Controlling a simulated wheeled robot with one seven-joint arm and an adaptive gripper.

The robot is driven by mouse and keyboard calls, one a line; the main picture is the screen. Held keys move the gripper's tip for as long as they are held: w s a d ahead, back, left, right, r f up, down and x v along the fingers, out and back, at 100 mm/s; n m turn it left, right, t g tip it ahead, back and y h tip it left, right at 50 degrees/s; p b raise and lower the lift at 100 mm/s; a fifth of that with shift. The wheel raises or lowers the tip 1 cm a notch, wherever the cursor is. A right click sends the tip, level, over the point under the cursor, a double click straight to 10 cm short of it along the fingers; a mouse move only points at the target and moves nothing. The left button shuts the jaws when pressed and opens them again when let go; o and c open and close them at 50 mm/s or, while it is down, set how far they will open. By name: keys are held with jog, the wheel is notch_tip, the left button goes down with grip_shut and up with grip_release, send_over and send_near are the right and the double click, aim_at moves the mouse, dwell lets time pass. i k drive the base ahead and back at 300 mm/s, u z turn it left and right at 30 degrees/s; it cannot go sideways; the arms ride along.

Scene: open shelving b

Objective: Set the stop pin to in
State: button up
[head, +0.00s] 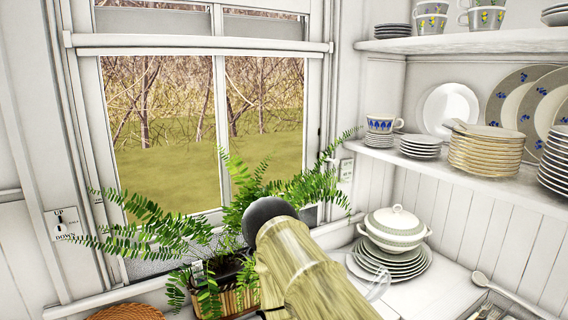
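No stop pin can be made out for certain. A small white plate (346,170) with dark lettering too small to read is on the right side of the window frame. A fern frond overlaps the frame near it. Another small plate (65,224), marked UP at the top and DOWN at the bottom, is on the wall left of the window, with a small dark lever or mark on it. My olive arm rises from the bottom middle and ends in a dark rounded part in front of the fern. No gripper fingers show.
A fern (150,236) in a wicker planter (238,298) stands before the window (185,120). At right, a lidded tureen (396,226) sits on stacked plates on the counter. Shelves (500,185) above hold stacked plates and cups. A woven basket (126,313) is at the bottom left.

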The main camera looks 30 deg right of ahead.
aim_at(336, 162)
jog(key=u, duration=0.05)
jog(key=k, duration=0.4)
jog(key=z, duration=1.2)
jog(key=i, duration=0.25)
jog(key=u, duration=0.05)
